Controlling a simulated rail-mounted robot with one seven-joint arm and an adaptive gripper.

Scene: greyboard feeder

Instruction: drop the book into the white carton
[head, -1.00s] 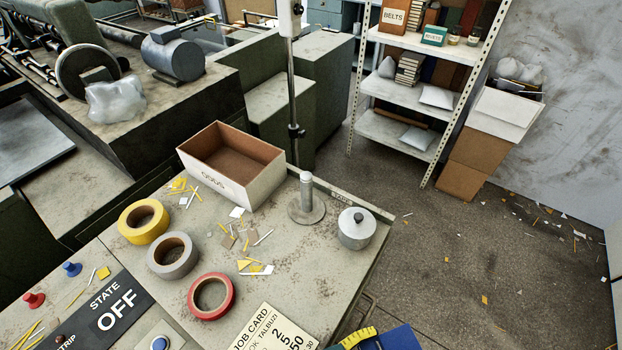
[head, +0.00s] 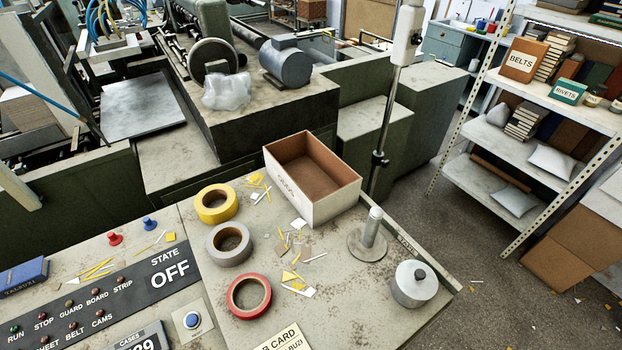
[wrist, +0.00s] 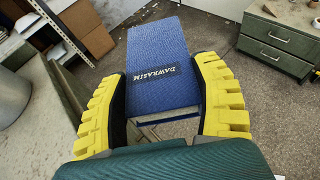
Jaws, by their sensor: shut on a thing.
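My gripper (wrist: 163,85) shows in the wrist view with its yellow, toothed fingers shut on a blue book (wrist: 160,45). The white carton (head: 336,203) stands in the head view on the far part of the bench. It is open at the top with a brown inside, and the part of its inside that shows looks empty. My gripper and the held book are out of the head view, and the carton is not seen in the wrist view.
Yellow (head: 216,217), grey (head: 246,249) and red (head: 231,295) tape rolls lie left of the carton. A metal post (head: 370,250) and a lidded pot (head: 413,292) stand to its right. Another blue book (head: 24,274) lies at the left edge. A drawer cabinet (wrist: 285,35) shows in the wrist view.

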